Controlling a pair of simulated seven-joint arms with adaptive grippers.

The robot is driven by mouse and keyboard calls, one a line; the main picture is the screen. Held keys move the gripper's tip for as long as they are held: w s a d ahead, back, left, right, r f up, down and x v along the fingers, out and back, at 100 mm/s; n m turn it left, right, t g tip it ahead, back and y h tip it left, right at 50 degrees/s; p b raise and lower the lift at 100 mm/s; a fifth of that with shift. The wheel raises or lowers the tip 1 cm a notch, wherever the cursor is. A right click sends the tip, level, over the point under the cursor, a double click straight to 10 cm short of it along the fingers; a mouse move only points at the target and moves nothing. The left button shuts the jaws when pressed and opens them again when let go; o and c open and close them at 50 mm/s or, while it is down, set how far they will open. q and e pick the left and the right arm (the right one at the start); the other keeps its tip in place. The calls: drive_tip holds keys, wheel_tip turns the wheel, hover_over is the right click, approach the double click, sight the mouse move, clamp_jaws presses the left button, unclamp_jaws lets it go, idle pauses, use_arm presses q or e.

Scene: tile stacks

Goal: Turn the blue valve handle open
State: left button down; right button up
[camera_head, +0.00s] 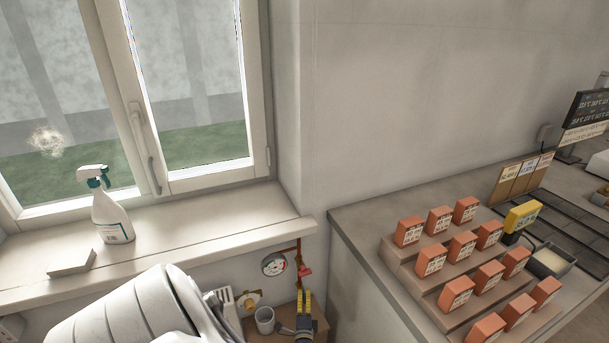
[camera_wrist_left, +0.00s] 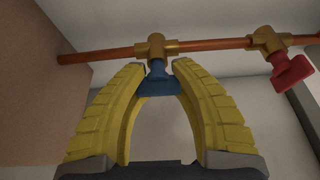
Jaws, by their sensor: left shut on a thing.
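The blue valve handle (camera_wrist_left: 158,86) hangs below a brass valve body (camera_wrist_left: 157,46) on a copper pipe in the left wrist view. My left gripper (camera_wrist_left: 158,68) reaches up from below, with its yellow fingers on either side of the handle and closed on it. In the head view my left gripper (camera_head: 304,293) is upright below the window sill, in front of the pipework. The blue handle cannot be made out there. My right gripper is in neither view.
A red valve handle (camera_wrist_left: 291,73) sits to the right on the same pipe. A round gauge (camera_head: 273,264) and a grey mug (camera_head: 265,316) are left of my gripper. A spray bottle (camera_head: 112,217) stands on the sill (camera_head: 190,232). Orange boxes (camera_head: 431,260) fill a stepped rack at right.

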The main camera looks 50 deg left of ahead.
use_arm(q)
drive_tip(key=c, duration=1.1)
unclamp_jaws()
drive_tip(key=shift+s+a+f, duration=0.2)
drive_tip(key=shift+s+f, duration=0.05)
drive_tip(key=shift+s, duration=0.25)
drive_tip(key=shift+c, duration=0.2)
drive_tip(key=o, duration=0.4)
drive_tip(key=shift+w, duration=0.15)
drive_tip(key=shift+w+d+r, duration=0.1)
drive_tip(key=v, duration=1.2)
drive_tip(key=shift+r, duration=0.1)
